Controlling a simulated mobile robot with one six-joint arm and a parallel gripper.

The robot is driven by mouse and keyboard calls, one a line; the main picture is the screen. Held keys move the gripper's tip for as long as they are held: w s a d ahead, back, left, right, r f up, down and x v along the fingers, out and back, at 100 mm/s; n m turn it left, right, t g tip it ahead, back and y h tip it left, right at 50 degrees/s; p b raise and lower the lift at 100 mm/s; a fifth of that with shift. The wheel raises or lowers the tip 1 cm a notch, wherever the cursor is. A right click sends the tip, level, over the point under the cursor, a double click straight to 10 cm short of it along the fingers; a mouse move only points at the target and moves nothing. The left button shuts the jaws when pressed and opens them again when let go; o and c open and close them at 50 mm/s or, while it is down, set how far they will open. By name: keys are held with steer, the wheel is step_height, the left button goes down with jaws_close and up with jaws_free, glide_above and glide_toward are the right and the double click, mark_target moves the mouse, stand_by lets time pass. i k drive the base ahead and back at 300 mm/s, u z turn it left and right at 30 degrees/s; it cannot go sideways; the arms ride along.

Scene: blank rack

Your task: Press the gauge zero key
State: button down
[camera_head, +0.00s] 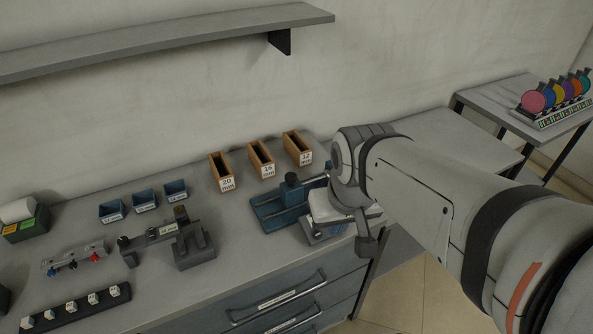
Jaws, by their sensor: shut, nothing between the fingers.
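My arm reaches in from the right, and my gripper (366,246) points down at the bench's front right corner. Its dark fingers look shut and empty. Just left of it is a small grey device with a pale top (322,236), partly hidden by my wrist. A blue stand with a dark post (279,211) is beside that device. A grey bench instrument (192,248) with a labelled bar stands farther left. I cannot tell which of these is the gauge, and no zero key can be made out.
Three wooden labelled boxes (228,171) stand along the back. Three blue bins (146,200), a strip with coloured knobs (76,259) and a dark rack of white pieces (76,307) are at left. A shelf (160,42) overhangs. Coloured discs (534,101) stand on a right-hand table.

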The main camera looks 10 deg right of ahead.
mark_target(317, 235)
steer(key=z, duration=2.6)
steer(key=k, duration=1.25)
steer(key=u, duration=0.75)
